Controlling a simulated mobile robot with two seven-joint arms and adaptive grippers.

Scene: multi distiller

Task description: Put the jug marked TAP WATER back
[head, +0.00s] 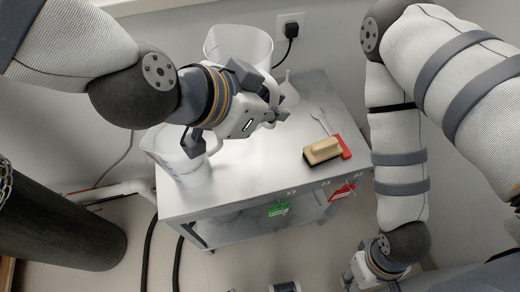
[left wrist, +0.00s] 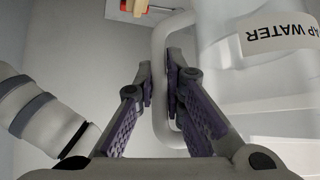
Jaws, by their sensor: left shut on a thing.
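The translucent jug marked TAP WATER shows in the left wrist view (left wrist: 235,85), with its label upside down at the upper right. Its pale handle runs between the fingers of my left gripper (left wrist: 165,95), which is shut on it. In the head view my left gripper (head: 272,108) is above the cart's back left part. The large clear jug (head: 240,42) behind it appears to be the held one; its lower part is hidden, so I cannot tell whether it touches the cart. My right gripper (head: 358,276) is low at the bottom right, its fingers unclear.
Another clear jug (head: 178,160) stands at the grey cart's (head: 250,185) left front corner. A wooden brush (head: 322,151) and red-handled tool (head: 341,146) lie on the right. The cart's middle is bare. A socket with plug (head: 291,30) is behind.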

